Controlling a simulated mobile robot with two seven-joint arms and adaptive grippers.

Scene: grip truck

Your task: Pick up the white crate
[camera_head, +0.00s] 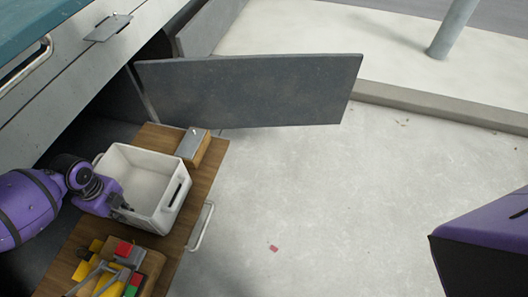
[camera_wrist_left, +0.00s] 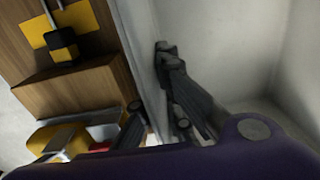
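The white crate (camera_head: 128,203) stands upright and empty on a wooden drawer top (camera_head: 216,158) pulled out of the truck. A slot handle shows in its right wall. My left gripper (camera_head: 124,208) is at the crate's near-left wall. In the left wrist view its dark fingers (camera_wrist_left: 152,98) lie on either side of the crate's white wall (camera_wrist_left: 140,50), one inside and one outside. I cannot tell whether they press on it. My right gripper is out of view; only a purple part of my right arm shows at the right edge.
A wooden block holder with coloured tools (camera_head: 118,267) is close in front of the crate. A wooden box with a grey top (camera_head: 193,146) stands just behind it. An open grey door panel (camera_head: 250,90) juts out beyond.

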